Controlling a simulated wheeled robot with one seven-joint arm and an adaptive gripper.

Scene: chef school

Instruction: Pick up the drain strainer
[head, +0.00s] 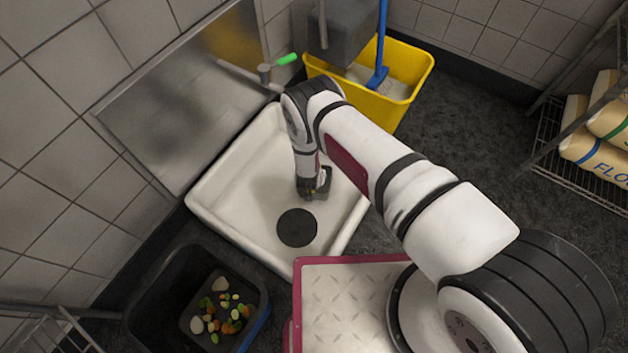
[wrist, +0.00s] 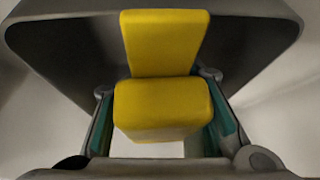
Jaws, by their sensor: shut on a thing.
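My gripper (head: 312,190) reaches down into the white floor sink (head: 240,195). In the wrist view its two teal-padded fingers (wrist: 163,108) are shut on a yellow block-shaped grip (wrist: 160,45). The grip is joined to a dark grey, rounded-cornered body (wrist: 70,40) that fills the top of that view. This held piece appears to be the drain strainer; in the head view it is small and mostly hidden by the gripper. A round black disc (head: 297,228), a drain opening or cover, lies in the sink floor, nearer the camera than my gripper and apart from it.
A yellow mop bucket (head: 415,78) with a blue-handled mop (head: 380,45) stands behind the sink. A black bin (head: 150,310) with food scraps stands front left. A shelf with flour bags (head: 598,160) is right.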

